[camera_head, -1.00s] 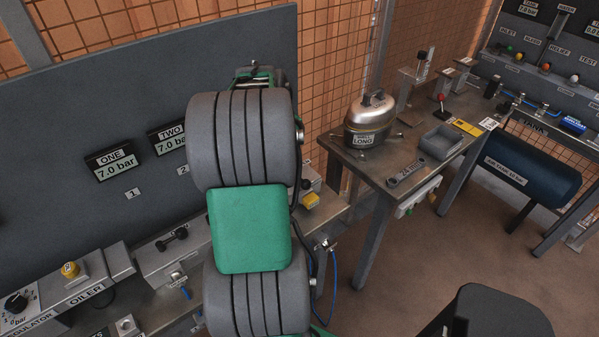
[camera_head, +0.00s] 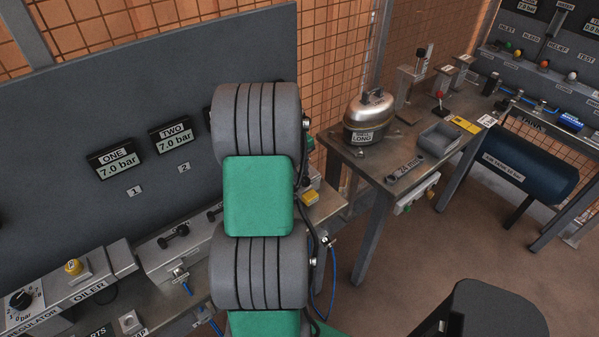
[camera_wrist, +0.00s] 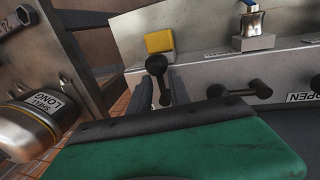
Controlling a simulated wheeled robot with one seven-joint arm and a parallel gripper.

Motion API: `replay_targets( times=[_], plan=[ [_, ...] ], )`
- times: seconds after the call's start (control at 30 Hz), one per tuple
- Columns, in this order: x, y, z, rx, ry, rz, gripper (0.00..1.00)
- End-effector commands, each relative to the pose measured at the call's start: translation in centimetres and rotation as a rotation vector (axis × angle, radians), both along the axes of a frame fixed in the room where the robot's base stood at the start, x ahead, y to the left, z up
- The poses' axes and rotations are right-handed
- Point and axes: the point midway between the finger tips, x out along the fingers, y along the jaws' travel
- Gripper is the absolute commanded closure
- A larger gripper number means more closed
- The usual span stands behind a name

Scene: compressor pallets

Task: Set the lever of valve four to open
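In the wrist view, a lever with a black ball knob (camera_wrist: 156,64) stands between the two fingers of my gripper (camera_wrist: 161,92). The fingers look spread on either side of its stem, with gaps. I cannot tell whether they touch it. I cannot read a valve number there. A second black lever (camera_wrist: 240,91) lies sideways to the right, near an "OPEN" label (camera_wrist: 302,97). In the head view, my arm hides my gripper and the lever at it. Another black lever (camera_head: 173,236) shows on the valve box below displays one (camera_head: 115,160) and two (camera_head: 172,136).
A yellow block (camera_wrist: 159,41) sits just beyond the knob.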

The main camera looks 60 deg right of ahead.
Motion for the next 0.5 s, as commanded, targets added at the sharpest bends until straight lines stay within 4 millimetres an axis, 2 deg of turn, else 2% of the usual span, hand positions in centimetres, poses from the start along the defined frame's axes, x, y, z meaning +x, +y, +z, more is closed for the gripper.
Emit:
replay_targets(
  times=[0.03, 0.23, 0.5],
  plan=[
    [0.01, 0.01, 0.02, 0.0, 0.0, 0.0, 0.85],
    [-0.05, 0.03, 0.01, 0.001, 0.0, -0.001, 1.0],
    [-0.29, 0.1, -0.1, 0.005, 0.004, -0.006, 1.0]
  ],
)
